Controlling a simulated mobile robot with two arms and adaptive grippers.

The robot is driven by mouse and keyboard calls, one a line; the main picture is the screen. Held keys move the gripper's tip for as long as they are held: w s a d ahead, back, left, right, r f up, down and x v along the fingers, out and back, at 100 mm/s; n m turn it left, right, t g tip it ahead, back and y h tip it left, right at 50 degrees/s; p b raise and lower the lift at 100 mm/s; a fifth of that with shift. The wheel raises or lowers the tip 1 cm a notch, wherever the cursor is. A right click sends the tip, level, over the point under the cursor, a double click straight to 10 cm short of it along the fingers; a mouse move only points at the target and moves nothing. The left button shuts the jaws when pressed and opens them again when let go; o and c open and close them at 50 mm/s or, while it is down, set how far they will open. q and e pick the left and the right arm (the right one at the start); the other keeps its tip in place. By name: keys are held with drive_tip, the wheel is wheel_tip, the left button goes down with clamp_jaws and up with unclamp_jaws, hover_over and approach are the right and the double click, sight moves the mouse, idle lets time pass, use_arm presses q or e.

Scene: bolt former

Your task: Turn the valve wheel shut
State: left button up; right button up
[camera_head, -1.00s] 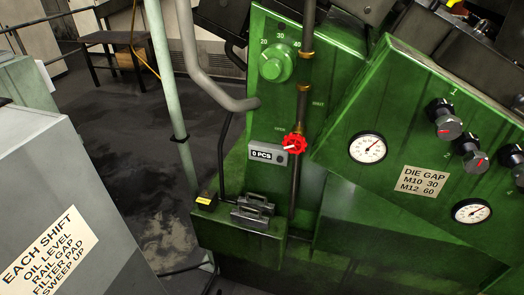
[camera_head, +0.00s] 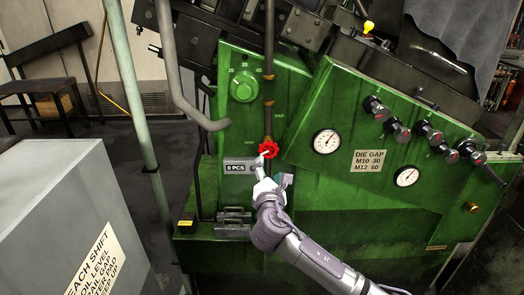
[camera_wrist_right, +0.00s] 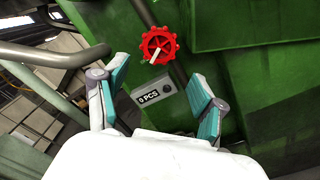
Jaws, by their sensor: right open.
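The red valve wheel (camera_head: 268,149) sits on a dark vertical pipe on the green machine, with a pale pointer across its face. In the right wrist view the wheel (camera_wrist_right: 159,45) is ahead of the fingertips, towards the top of the picture. My right gripper (camera_head: 268,177) is just below the wheel in the head view. In the right wrist view my right gripper (camera_wrist_right: 158,78) is open, its teal-padded fingers wide apart with nothing between them. I see no contact with the wheel. My left gripper is not in view.
A grey counter box (camera_head: 238,167) reading "0 PCS" is left of and below the wheel. A green knob (camera_head: 243,87) is above left. Panel gauges (camera_head: 326,141) and black knobs are at right. A grey cabinet (camera_head: 65,200) stands at the left, beside a pale green post (camera_head: 133,95).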

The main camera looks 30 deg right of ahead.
sight(267, 152)
drive_tip(key=p+x, duration=0.2)
drive_tip(key=x, duration=0.9)
drive_tip(key=shift+w, duration=0.2)
drive_tip(key=shift+c, duration=0.4)
drive_tip(key=c, duration=0.8)
